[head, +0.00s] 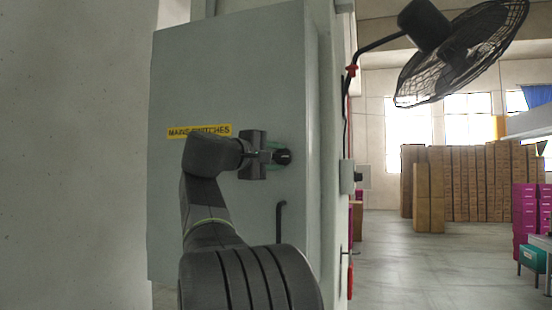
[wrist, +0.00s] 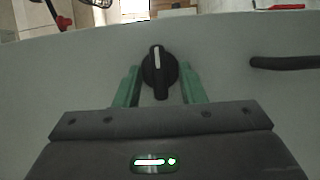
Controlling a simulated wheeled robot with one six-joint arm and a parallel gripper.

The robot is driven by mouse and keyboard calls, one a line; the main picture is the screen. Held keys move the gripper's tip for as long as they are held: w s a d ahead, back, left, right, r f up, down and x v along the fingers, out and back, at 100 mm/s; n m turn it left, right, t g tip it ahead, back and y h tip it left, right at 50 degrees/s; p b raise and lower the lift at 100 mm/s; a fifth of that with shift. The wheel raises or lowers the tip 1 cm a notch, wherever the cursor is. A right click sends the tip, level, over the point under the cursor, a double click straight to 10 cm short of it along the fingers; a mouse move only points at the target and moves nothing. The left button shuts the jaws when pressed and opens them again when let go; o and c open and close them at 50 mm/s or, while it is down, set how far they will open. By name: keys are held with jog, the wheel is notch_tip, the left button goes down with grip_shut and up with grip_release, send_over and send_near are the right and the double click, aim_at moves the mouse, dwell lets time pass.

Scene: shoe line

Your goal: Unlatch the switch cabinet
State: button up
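The switch cabinet (head: 240,75) is a grey metal box with a yellow "MAINS SWITCHES" label (head: 180,132). Its black round knob (head: 283,157) sits on the door near the right edge. My gripper (head: 275,157) is in front of the door at the knob. In the wrist view its two green fingers (wrist: 160,88) are apart, one on each side of the knob, with gaps showing on both sides. My arm hides part of the label and door.
A black bar handle (head: 281,222) is on the door below the knob; it also shows in the wrist view (wrist: 285,63). A black fan (head: 462,50) hangs at upper right. Stacked cardboard boxes (head: 465,180) stand far back. The floor (head: 420,265) at right is clear.

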jog(key=b+v, duration=0.2)
jog(key=v, duration=1.1)
jog(key=shift+s, duration=0.25)
jog(key=shift+w, duration=0.15)
jog(key=p+x, duration=0.2)
jog(key=x, duration=1.1)
jog(key=shift+w+d, duration=0.15)
jog(key=shift+w, duration=0.1)
